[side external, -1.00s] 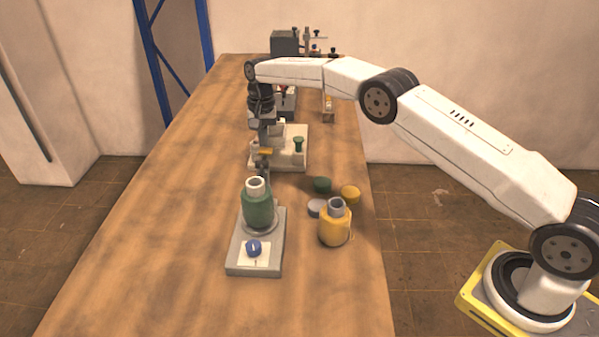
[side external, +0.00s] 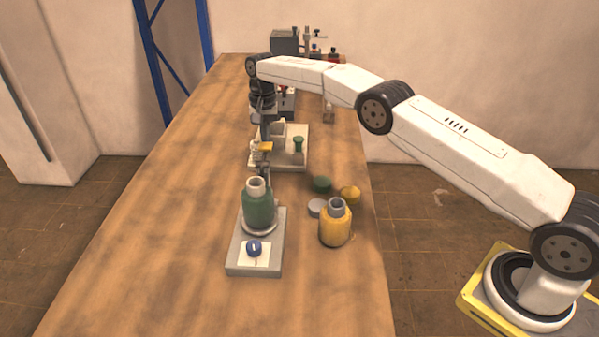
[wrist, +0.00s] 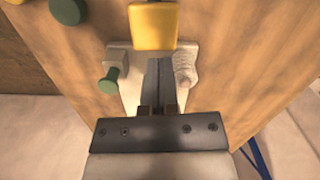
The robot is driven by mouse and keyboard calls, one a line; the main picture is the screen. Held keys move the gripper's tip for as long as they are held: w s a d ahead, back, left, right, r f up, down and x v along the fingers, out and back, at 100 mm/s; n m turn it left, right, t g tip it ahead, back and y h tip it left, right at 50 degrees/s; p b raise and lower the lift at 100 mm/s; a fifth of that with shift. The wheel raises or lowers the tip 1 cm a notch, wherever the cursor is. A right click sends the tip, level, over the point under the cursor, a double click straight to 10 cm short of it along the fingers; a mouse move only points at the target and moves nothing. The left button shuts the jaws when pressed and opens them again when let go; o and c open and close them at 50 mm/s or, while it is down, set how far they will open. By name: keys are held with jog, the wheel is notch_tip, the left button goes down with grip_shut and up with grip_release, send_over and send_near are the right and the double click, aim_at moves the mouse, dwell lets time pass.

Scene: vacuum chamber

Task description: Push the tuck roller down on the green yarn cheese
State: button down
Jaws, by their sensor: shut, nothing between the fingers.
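The green yarn cheese (side external: 259,209) stands upright on a grey stand (side external: 240,262), with a pale tube end showing at its top. Behind it is a dark upright part with a yellow pad (side external: 266,147); the roller itself I cannot make out clearly. My gripper (wrist: 157,110) is shut and empty. In the side view my gripper (side external: 263,130) points down near the yellow pad. I cannot tell if they touch. The wrist view does not show the green cheese.
A yellow cheese (side external: 335,228) stands right of the grey stand, near a green cap (side external: 322,184), a yellow cap (side external: 349,194) and a grey disc (side external: 317,207). A pale base with a green spool (side external: 298,145) stands behind. The table's left side is clear.

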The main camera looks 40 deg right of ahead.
jog(key=s+r, duration=1.1)
jog(key=s, duration=0.3)
jog(key=shift+d+r, duration=0.2)
jog(key=shift+r, duration=0.05)
dwell(0.9)
jog(key=shift+s, duration=0.1)
dwell(0.8)
jog(key=s+f+n+t, duration=0.1)
jog(key=s+f+n, duration=0.2)
jog(key=s, duration=0.8)
jog(key=s+d+f+n+t, duration=0.1)
jog(key=s+f+n, duration=0.3)
jog(key=s, duration=0.7)
notch_tip(320, 180, down, 3)
jog(key=shift+d+r+t+h, duration=0.2)
jog(key=shift+t+h, duration=0.2)
jog(key=shift+t, duration=0.4)
